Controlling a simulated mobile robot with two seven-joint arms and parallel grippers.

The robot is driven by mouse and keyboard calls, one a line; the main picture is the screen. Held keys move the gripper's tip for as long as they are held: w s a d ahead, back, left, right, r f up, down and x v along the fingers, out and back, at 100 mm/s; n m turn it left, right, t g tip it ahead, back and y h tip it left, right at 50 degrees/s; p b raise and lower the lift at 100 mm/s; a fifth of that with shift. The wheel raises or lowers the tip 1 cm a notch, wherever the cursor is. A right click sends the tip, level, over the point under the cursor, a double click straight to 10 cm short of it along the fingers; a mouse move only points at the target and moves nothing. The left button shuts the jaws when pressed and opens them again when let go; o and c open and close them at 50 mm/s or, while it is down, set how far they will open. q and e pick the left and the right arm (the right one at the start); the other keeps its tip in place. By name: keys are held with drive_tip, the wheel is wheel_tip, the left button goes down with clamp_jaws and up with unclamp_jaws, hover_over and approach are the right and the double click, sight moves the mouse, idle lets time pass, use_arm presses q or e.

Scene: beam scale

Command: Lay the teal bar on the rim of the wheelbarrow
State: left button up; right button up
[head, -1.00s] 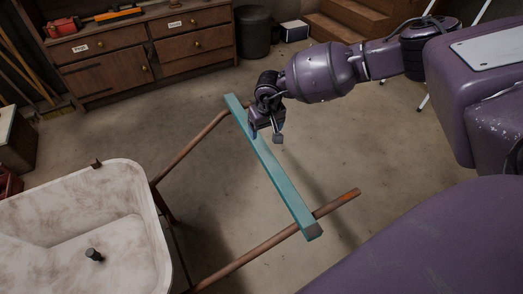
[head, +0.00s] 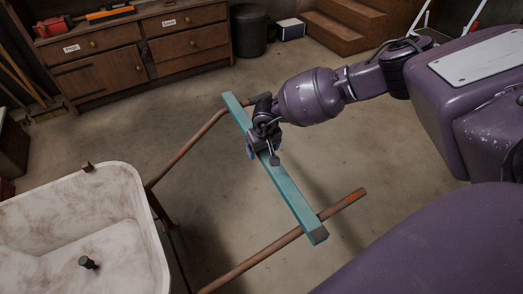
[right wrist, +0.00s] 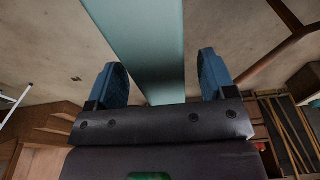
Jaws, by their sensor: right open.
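The teal bar (head: 285,190) lies across the two handles of the wheelbarrow, its far end near one handle tip and its near end over the other. The wheelbarrow (head: 150,215) has a whitish, stained tray at the lower left. My right gripper (head: 262,156) is at the bar, a little beyond its middle, with its jaws open. In the right wrist view the bar (right wrist: 150,45) runs between the two blue fingers, with a gap on each side. The left gripper is not in view.
The brown handles (head: 260,257) reach right from the tray. A small dark peg (head: 88,262) stands in the tray, and a small brown block (head: 88,167) sits on its rim. A wooden cabinet (head: 130,50) and a dark bin (head: 249,32) stand at the back.

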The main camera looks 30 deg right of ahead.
drive_tip(key=shift+r, duration=0.2)
drive_tip(key=c, duration=1.3)
